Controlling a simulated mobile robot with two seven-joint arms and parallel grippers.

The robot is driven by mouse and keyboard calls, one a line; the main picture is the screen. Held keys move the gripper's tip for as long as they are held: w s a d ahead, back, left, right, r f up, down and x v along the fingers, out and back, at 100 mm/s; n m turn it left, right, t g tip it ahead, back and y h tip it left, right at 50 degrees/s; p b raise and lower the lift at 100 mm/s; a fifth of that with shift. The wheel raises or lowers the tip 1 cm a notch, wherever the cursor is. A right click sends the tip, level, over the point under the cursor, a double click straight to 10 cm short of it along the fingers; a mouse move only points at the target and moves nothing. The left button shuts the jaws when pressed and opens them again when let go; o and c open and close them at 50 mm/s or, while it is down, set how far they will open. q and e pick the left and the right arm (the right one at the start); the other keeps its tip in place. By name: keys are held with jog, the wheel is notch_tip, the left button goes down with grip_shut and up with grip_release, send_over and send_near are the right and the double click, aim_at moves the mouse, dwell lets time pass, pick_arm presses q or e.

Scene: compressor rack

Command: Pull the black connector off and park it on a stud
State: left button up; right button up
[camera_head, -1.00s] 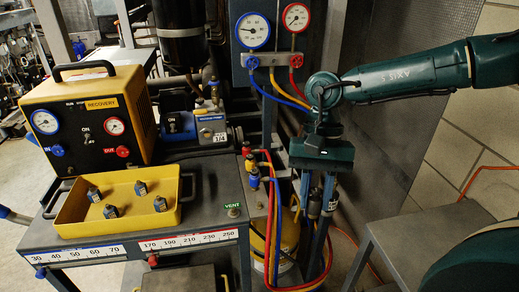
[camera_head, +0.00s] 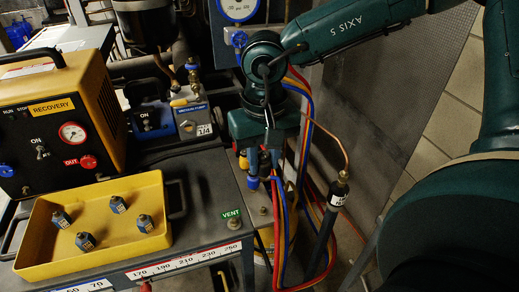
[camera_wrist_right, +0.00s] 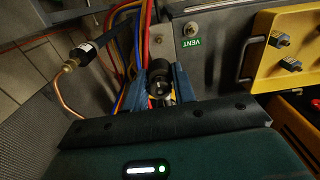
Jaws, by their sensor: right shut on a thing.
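My right gripper (camera_head: 264,172) is shut on a black connector (camera_head: 265,158), beside the right edge of the bench. In the right wrist view the connector (camera_wrist_right: 160,83) shows as a dark ringed cylinder between the two blue fingers (camera_wrist_right: 160,90). Its lower end is hidden, so I cannot tell whether it touches anything. A bare stud (camera_head: 233,222) stands on the bench by the green VENT label (camera_head: 231,213). A black cylinder with a white label (camera_head: 339,190) hangs at the end of a copper pipe, to the right of the gripper. My left gripper is not in view.
Red, yellow and blue hoses (camera_head: 304,110) hang close behind and beside the gripper. A yellow tray (camera_head: 160,212) with several blue-grey fittings is on the bench to the left. The yellow recovery unit (camera_head: 100,75) and a pump (camera_head: 190,115) stand behind it.

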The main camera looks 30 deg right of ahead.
notch_tip(320, 180, down, 6)
jog(key=b, duration=0.3)
jog(key=shift+s+f, duration=0.1)
jog(key=shift+f, duration=0.15)
notch_tip(320, 180, down, 4)
jog(key=b, duration=0.2)
jog(key=shift+b, duration=0.3)
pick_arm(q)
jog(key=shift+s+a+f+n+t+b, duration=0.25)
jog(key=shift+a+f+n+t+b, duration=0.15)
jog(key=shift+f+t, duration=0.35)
pick_arm(e)
jog(key=shift+f, duration=0.2)
pick_arm(q)
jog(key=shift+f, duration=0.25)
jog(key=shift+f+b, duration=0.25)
jog(key=shift+b, duration=0.2)
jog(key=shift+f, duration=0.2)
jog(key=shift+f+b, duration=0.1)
jog(key=shift+b, duration=0.25)
pick_arm(e)
jog(key=shift+f, duration=0.15)
